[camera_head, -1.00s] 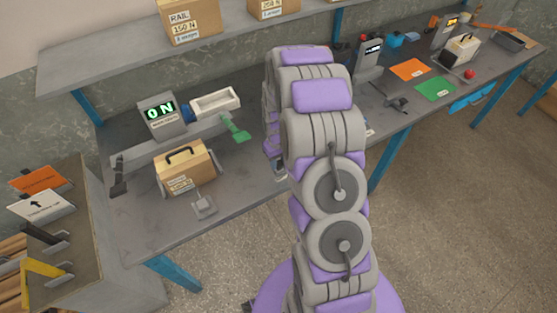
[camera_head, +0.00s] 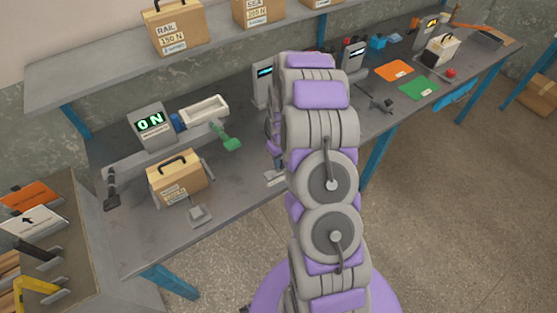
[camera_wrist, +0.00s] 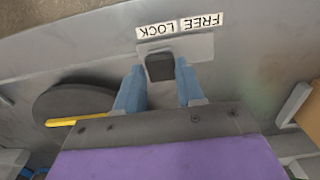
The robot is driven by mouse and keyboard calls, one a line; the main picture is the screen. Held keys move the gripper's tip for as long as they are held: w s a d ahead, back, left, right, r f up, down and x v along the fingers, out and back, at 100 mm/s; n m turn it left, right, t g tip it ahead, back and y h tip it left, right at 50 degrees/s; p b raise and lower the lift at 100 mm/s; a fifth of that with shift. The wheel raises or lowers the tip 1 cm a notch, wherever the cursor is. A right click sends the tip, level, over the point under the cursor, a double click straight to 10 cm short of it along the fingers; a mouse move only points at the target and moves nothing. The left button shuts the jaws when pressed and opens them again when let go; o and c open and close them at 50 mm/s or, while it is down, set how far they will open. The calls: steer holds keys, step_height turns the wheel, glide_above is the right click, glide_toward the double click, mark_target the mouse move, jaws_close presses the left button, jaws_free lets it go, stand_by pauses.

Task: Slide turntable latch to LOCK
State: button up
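In the wrist view, the latch (camera_wrist: 160,67) is a black block on a small grey plate (camera_wrist: 203,48) on the bench. Upside-down FREE and LOCK labels (camera_wrist: 180,25) lie along the plate's edge. The block sits at the plate's left part, beside the word LOCK. My gripper (camera_wrist: 160,75) has two blue fingers, spread apart with the block between their tips; contact with it is unclear. A dark round disc (camera_wrist: 70,92), which looks like the turntable, lies left of the fingers with a yellow strip at its edge. My arm hides the latch area in the head view.
A display reading 0 N (camera_head: 151,121), a white tray (camera_head: 203,110) and a handled wooden box (camera_head: 176,178) stand on the bench's left. Orange (camera_head: 394,70) and green (camera_head: 419,88) sheets lie to the right. A shelf with boxes (camera_head: 177,27) hangs above.

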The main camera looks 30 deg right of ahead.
steer(key=o, duration=0.4)
steer(key=shift+d, duration=0.4)
steer(key=shift+a+r, duration=0.3)
steer(key=shift+r, duration=0.05)
step_height(320, 180, up, 16)
steer(key=p, duration=0.2)
steer(key=shift+d+r, duration=0.25)
steer(key=shift+d, duration=0.05)
steer(key=s+a+r, duration=1.2)
steer(key=s+a, duration=0.1)
steer(key=a, duration=0.1)
steer(key=s+a+r+g, duration=0.1)
steer(key=s+a, duration=0.2)
steer(key=s, duration=0.7)
steer(key=s+a+r, duration=0.1)
steer(key=s+a, duration=0.2)
steer(key=s, duration=0.7)
steer(key=shift+r+g, duration=0.4)
